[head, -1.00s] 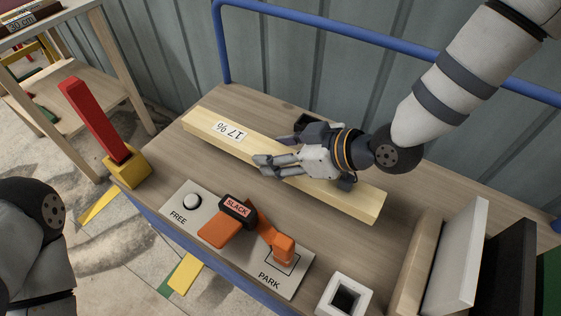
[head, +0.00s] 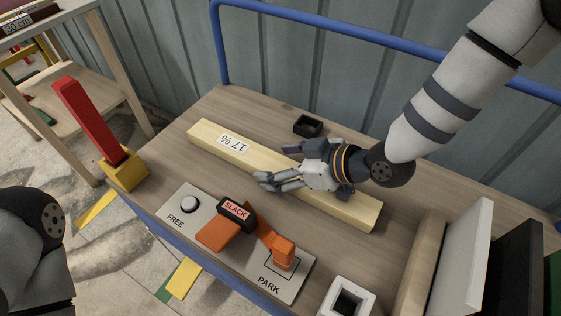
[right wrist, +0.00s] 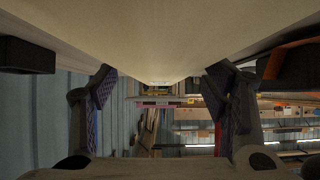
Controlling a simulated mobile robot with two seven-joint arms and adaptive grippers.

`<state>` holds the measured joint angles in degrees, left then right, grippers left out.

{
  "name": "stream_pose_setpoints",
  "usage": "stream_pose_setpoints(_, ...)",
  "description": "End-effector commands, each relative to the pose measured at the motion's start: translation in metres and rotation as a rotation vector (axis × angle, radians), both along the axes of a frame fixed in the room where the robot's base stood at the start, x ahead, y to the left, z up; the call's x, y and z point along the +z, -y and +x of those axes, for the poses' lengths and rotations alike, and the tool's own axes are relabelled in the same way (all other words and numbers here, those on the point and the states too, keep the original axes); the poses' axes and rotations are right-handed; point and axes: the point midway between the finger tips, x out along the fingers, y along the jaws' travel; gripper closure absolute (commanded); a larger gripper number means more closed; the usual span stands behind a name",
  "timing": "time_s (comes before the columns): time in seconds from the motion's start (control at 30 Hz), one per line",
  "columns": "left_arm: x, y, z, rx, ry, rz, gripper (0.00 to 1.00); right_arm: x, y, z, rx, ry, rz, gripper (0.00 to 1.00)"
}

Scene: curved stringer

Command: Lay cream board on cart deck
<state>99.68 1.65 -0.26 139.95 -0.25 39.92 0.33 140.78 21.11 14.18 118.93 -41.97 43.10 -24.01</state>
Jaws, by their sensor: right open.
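The cream board (head: 348,206), a long pale bar with an upside-down printed label, appears to lie on the wooden cart deck (head: 412,197), slanting from upper left to lower right. My right gripper (head: 277,165) is at the middle of the board, its fingers over and beside it. In the right wrist view the board (right wrist: 160,40) fills the top as a pale surface. The two fingers (right wrist: 162,88) stand wide apart there, open. Contact between fingers and board cannot be told. My left gripper is out of view; only part of my left arm shows.
A FREE/PARK panel (head: 180,214) with an orange lever (head: 283,252) lies in front of the board. A small black block (head: 307,125) sits behind it. A red post (head: 88,120) stands at left, upright panels (head: 462,258) at right, and a blue rail (head: 300,22) behind.

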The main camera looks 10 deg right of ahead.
Motion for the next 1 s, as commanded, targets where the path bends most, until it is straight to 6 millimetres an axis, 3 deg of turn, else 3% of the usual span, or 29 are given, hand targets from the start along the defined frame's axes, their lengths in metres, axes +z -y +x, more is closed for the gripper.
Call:
stream_pose_setpoints(0.13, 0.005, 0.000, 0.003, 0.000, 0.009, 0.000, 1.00, 0.013, 0.009, -0.007, -0.002, 0.002, 0.000, 0.32)
stream_pose_setpoints(0.5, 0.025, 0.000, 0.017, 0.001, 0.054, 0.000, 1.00, 0.067, 0.062, -0.061, -0.003, 0.006, 0.001, 0.32)
stream_pose_setpoints(1.0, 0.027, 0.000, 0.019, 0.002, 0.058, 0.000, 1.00, 0.071, 0.070, -0.070, -0.001, -0.001, 0.001, 0.32)
